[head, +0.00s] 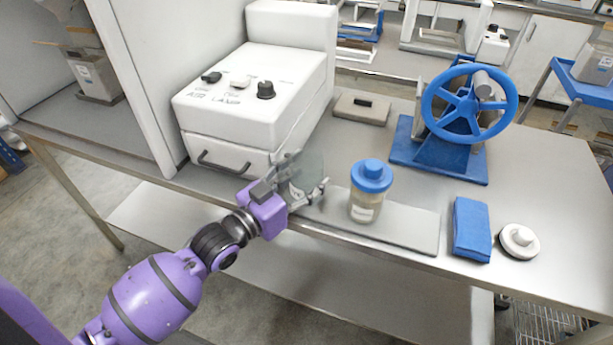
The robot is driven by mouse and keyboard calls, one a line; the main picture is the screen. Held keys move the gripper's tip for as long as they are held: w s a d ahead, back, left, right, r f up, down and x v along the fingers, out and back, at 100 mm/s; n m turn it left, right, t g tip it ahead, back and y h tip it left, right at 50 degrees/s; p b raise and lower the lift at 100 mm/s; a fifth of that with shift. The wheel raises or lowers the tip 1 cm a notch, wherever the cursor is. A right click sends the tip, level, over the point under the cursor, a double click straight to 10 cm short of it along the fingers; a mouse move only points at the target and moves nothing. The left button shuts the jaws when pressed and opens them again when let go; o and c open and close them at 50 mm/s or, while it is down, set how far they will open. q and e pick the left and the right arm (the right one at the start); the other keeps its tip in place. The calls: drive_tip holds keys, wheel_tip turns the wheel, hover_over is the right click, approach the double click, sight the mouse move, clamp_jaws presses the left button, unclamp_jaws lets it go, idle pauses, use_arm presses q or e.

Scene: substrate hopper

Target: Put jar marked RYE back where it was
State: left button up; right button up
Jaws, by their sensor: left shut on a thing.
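My left gripper (307,188) is shut on a clear, greyish glass-like vessel (306,170), in front of the white machine. The fingers cover part of this vessel, and I can read no marking on it. I cannot tell whether it is the jar marked RYE. A jar with a blue lid and tan contents (368,203) stands upright on a flat grey board (408,228), to the right of the gripper and apart from it. Its white label is too small to read. My right gripper is not in view.
The white machine (240,100) with knobs and a front handle stands behind my left gripper. A blue handwheel device (440,155), a blue block (471,230), a white round lid-like piece (519,241) and a beige pad (362,109) are on the steel table (560,200). The table's right side is mostly clear.

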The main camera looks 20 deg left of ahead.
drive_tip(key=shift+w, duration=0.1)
use_arm(q)
drive_tip(key=shift+f, duration=0.1)
drive_tip(key=o, duration=1.4)
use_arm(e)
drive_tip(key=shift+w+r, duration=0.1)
